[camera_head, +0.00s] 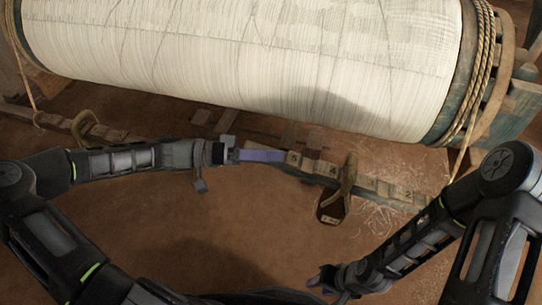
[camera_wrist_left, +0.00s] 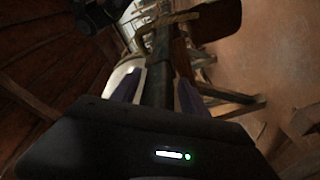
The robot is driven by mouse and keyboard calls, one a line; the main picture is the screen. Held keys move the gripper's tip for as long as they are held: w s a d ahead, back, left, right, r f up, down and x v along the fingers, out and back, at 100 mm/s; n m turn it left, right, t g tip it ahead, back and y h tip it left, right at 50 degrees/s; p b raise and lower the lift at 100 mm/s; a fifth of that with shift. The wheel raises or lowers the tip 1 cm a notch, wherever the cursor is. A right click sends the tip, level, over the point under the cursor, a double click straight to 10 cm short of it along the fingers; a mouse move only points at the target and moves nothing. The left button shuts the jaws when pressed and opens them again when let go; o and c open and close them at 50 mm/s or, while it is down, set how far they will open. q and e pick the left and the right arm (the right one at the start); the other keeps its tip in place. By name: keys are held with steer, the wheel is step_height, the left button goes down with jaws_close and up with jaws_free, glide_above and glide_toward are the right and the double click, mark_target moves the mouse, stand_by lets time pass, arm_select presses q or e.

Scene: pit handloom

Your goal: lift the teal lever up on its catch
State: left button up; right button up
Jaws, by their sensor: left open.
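My left gripper (camera_head: 268,156) reaches in from the left, its purple fingers low over the numbered wooden plank below the roll. In the left wrist view the open fingers (camera_wrist_left: 157,88) stand on either side of a dark upright bar (camera_wrist_left: 157,65). The bar's colour is too dark to tell whether it is the teal lever, and touching cannot be judged. No teal lever can be clearly made out in the head view. My right gripper (camera_head: 335,282) is low at the bottom, dark, and its jaws are not clear.
A large white warp roll (camera_head: 250,55) fills the top, with a rope-wound flange (camera_head: 480,75) at right. Curved brass-coloured handles (camera_head: 348,182) stand along the numbered plank (camera_head: 385,187). Loose threads lie near the right handle. Bare brown floor (camera_head: 240,225) lies in front.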

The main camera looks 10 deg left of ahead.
arm_select(q)
jaws_close()
stand_by(0.5)
steer(key=shift+f, duration=0.1)
stand_by(0.8)
